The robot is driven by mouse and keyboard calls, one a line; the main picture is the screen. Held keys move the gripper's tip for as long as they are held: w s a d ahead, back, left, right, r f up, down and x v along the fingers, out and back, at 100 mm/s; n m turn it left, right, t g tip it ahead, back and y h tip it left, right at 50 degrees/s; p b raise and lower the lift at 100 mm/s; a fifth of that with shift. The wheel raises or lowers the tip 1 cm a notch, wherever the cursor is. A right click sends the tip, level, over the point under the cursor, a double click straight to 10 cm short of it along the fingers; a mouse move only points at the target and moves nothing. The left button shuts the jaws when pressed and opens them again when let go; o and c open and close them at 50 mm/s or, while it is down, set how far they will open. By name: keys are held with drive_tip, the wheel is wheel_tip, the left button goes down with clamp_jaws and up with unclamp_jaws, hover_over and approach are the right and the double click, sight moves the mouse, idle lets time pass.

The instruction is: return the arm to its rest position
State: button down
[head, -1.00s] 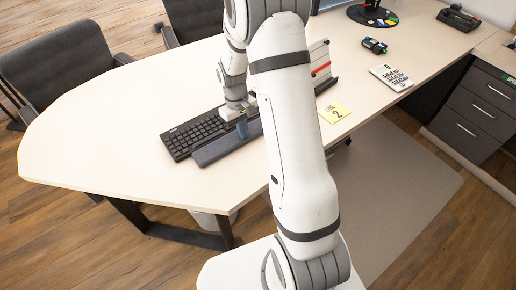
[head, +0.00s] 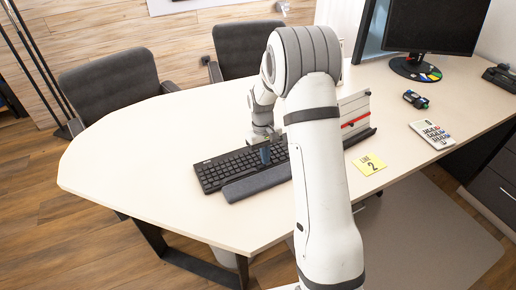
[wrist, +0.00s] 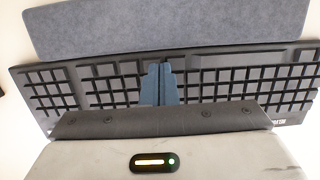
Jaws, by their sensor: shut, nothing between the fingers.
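My gripper (head: 264,155) is over the keyboard, its blue fingers pointing down near the edge of the grey wrist rest. In the wrist view my gripper's two blue fingers (wrist: 160,84) are together with nothing between them, in front of the black keyboard (wrist: 225,75). The arm reaches out over the table from the front, bent at the elbow. The keyboard also shows in the head view (head: 222,172), partly hidden behind the gripper. Whether the fingertips touch anything is hard to tell.
The grey wrist rest (head: 255,184) lies along the keyboard's near side. A file holder (head: 354,112), a yellow note (head: 368,163), a calculator (head: 431,134), a small dark device (head: 415,99) and a monitor (head: 432,27) stand to the right. The table's left part (head: 130,165) is clear.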

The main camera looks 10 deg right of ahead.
sight(258, 153)
drive_tip(key=shift+w+a, duration=0.2)
drive_tip(key=shift+w, duration=0.7)
drive_tip(key=shift+w+a, duration=0.25)
drive_tip(key=shift+w, duration=0.65)
drive_tip(key=shift+w+a, duration=0.2)
drive_tip(key=shift+w, duration=0.7)
drive_tip(key=s+r+t, duration=0.1)
drive_tip(key=s+r, duration=0.5)
drive_tip(key=r, duration=0.5)
drive_tip(key=s+r+m+t+p, duration=0.1)
drive_tip(key=s+r, duration=0.4)
drive_tip(key=s, duration=0.8)
drive_tip(key=s+r+m+t, duration=0.1)
drive_tip(key=s+r, duration=0.4)
drive_tip(key=s, duration=0.8)
drive_tip(key=shift+s+a+r+m+t+p, duration=0.2)
drive_tip(key=shift+m+t+p, duration=0.2)
drive_tip(key=shift+t, duration=0.3)
drive_tip(key=shift+w, duration=0.1)
